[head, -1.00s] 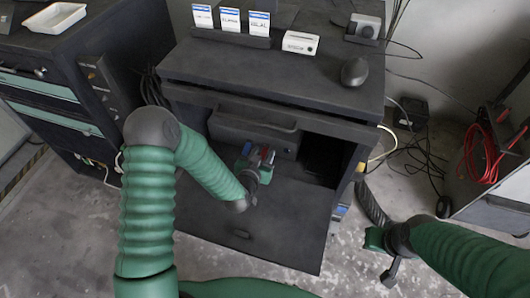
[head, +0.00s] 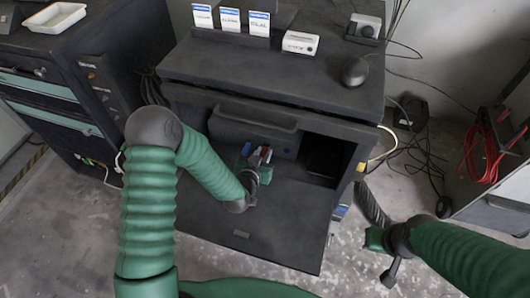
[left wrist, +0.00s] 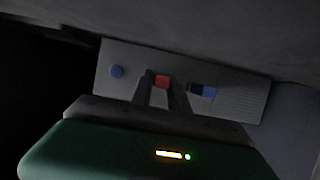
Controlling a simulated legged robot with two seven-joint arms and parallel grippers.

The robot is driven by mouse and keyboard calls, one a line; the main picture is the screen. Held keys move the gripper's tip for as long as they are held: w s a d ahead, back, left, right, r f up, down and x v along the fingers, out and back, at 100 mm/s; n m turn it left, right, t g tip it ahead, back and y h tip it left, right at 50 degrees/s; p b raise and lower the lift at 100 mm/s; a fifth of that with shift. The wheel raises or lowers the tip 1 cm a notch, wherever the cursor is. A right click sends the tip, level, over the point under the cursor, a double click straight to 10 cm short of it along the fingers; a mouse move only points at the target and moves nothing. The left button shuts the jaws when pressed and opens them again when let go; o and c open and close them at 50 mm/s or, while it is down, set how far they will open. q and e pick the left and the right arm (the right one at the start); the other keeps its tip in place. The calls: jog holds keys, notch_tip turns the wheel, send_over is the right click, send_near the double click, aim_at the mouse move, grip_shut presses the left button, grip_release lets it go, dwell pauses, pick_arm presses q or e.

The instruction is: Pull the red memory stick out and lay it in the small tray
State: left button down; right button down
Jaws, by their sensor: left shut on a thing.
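The red memory stick (left wrist: 162,81) shows as a small red block between the two finger tips of my left gripper (left wrist: 161,92), in front of a pale panel (left wrist: 132,59). The gripper is shut on it. Whether it still sits in its port cannot be told. In the head view my left gripper (head: 259,163) is at the front of the dark box inside the open cabinet. The small tray (head: 56,17), white and shallow, sits at the top left on the neighbouring cabinet and looks empty. My right gripper (head: 378,241) is at the lower right, away from the cabinet; its fingers are unclear.
A blue round part (left wrist: 117,71) and a blue stick (left wrist: 203,90) flank the red one on the panel. The cabinet top (head: 210,63) overhangs my left gripper. The lowered door (head: 285,235) lies below it. Cables lie at the right.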

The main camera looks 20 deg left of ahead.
dwell(0.8)
pick_arm(q)
jog(key=c, duration=0.6)
grip_release()
